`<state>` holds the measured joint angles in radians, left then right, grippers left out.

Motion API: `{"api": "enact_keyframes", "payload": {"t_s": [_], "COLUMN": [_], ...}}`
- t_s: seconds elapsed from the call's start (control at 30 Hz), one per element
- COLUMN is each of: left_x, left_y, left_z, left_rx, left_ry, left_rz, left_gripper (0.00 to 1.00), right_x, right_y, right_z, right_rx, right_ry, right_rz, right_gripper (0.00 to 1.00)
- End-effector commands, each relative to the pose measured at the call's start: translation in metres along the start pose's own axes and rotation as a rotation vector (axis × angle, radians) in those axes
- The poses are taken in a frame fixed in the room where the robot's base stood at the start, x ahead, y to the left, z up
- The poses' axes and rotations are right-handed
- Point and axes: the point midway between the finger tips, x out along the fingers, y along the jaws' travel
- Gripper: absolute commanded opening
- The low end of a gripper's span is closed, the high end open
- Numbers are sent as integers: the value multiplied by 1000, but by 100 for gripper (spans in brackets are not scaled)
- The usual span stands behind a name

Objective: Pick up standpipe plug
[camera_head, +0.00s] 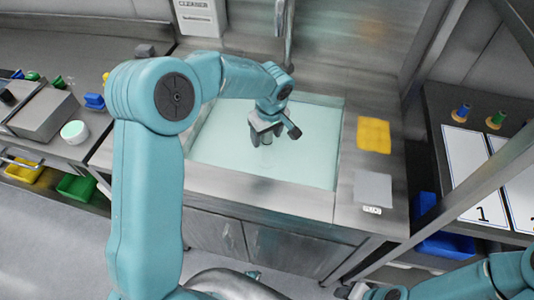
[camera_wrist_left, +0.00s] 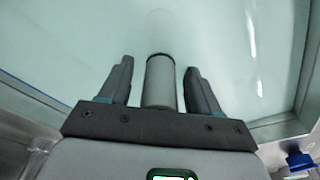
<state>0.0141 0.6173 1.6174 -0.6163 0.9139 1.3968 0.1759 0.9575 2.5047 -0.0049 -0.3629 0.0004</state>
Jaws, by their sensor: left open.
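The standpipe plug (camera_wrist_left: 161,84) is a grey upright cylinder in the sink. In the left wrist view it stands between the two dark fingers of my open left gripper (camera_wrist_left: 160,85), with a narrow gap on each side. In the head view my left gripper (camera_head: 266,136) is over the middle of the basin, and only a little of the plug (camera_head: 266,142) shows below it. The sink basin (camera_head: 318,158) holds pale, greenish water. The plug's lower part is hard to make out. My right gripper (camera_head: 350,291) is partly visible at the bottom edge; its jaws are unclear.
A faucet (camera_head: 284,30) rises behind the basin. A yellow sponge (camera_head: 374,134) and a grey pad (camera_head: 372,188) lie on the right rim. A cleaner dispenser (camera_head: 198,18) hangs behind. A metal post and a shelf with numbered sheets (camera_head: 474,175) stand right.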

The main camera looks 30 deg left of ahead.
Motion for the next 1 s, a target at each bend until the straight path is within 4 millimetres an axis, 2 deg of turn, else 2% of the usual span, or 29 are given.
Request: {"api": "enact_keyframes", "payload": {"t_s": [0.1,0.3,1.0], "left_x": [0,0,-1], "left_y": [0,0,0], "left_z": [0,0,0], "left_rx": [0,0,0], "left_ry": [0,0,0], "left_rz": [0,0,0], "left_gripper": [63,0,0], "right_x": [0,0,0], "right_y": [0,0,0], "right_z": [0,0,0], "right_rx": [0,0,0], "right_ry": [0,0,0], "right_rz": [0,0,0], "right_gripper": [43,43,43]}}
